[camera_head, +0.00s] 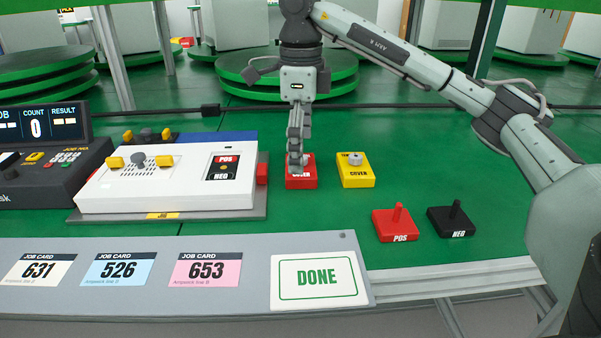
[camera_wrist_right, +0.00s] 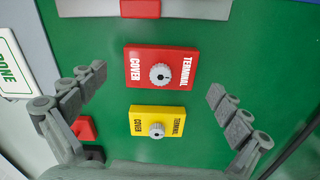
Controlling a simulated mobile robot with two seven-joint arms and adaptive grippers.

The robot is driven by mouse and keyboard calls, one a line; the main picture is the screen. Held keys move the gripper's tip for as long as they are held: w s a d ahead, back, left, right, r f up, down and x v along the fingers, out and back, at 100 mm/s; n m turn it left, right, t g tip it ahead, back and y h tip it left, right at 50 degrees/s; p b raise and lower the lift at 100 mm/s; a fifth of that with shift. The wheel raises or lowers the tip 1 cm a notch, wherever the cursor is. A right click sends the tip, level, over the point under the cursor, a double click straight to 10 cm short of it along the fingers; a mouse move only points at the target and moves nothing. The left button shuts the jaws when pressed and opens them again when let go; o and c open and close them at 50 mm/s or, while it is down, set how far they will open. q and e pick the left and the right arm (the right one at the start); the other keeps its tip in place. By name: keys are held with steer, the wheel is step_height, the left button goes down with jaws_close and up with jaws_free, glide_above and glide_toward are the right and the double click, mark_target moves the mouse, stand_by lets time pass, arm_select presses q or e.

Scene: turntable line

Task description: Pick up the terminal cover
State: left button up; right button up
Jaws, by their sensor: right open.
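A red terminal cover (camera_head: 301,181) lies on the green table, just right of the white unit. A yellow terminal cover (camera_head: 357,176) with a grey knob lies to its right. My right gripper (camera_head: 298,157) hangs pointing down over the red cover and hides its knob in the head view. In the right wrist view the red cover (camera_wrist_right: 161,68) and the yellow cover (camera_wrist_right: 157,122) both show, each with a round knob. My left gripper is not in view.
The white unit (camera_head: 170,190) with its POS/NEG panel stands at left. A red POS piece (camera_head: 395,224) and a black NEG piece (camera_head: 452,222) lie front right. A grey ledge with job cards and a DONE card (camera_head: 318,279) runs along the front.

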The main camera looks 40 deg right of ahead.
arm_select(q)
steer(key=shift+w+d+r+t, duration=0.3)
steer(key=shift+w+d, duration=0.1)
arm_select(e)
steer(key=shift+f, duration=1.05)
steer(key=c, duration=1.1)
